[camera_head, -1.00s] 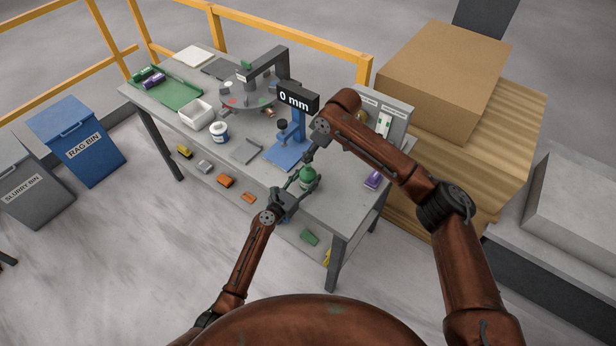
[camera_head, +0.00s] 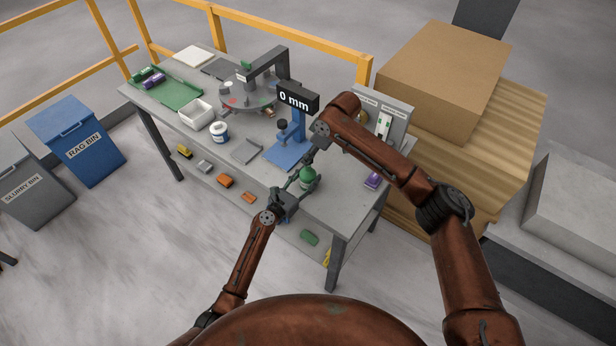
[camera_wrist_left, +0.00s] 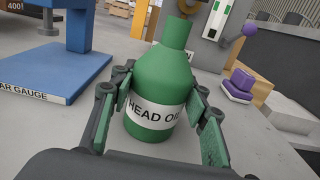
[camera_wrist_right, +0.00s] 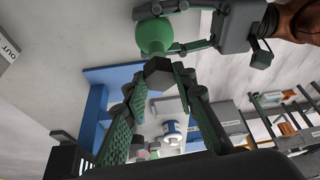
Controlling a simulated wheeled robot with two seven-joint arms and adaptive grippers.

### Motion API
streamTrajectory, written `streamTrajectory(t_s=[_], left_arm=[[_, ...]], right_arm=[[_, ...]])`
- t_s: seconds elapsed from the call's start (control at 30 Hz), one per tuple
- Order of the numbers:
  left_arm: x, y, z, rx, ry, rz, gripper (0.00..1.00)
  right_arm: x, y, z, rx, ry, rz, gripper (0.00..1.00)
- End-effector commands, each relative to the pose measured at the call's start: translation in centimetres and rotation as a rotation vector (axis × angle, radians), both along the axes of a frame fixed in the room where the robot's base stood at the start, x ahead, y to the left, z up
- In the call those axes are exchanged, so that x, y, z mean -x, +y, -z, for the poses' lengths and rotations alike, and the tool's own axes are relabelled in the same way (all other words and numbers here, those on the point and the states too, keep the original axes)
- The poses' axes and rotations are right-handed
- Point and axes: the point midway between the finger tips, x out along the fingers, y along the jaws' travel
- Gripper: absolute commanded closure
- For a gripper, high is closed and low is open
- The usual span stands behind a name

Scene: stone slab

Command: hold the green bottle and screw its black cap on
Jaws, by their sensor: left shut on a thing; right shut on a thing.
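The green bottle (camera_wrist_left: 155,95), labelled HEAD OIL, stands upright at the table's front edge; it also shows in the head view (camera_head: 308,178). My left gripper (camera_wrist_left: 163,118) is shut around its body, one finger on each side. The bottle's narrow neck looks bare in the left wrist view. My right gripper (camera_wrist_right: 160,80) is shut on the black cap (camera_wrist_right: 158,73), which sits between its fingertips. In the head view the cap is too small to tell.
A blue gauge stand (camera_head: 286,152) with a 0 mm display is just behind the bottle. A grey panel (camera_head: 392,118) and a purple block (camera_head: 373,181) are to the right.

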Motion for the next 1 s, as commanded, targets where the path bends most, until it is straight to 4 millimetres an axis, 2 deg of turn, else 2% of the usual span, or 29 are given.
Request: streamTrajectory(t_s=[0.3, 1.0], left_arm=[[0.0, 0.0, 0.0, 0.000, 0.000, 0.000, 1.00], [0.0, 0.0, 0.0, 0.000, 0.000, 0.000, 1.00]], right_arm=[[0.0, 0.0, 0.8, -0.001, 0.000, 0.000, 0.84], [0.0, 0.0, 1.2, -0.001, 0.000, 0.000, 0.84]])
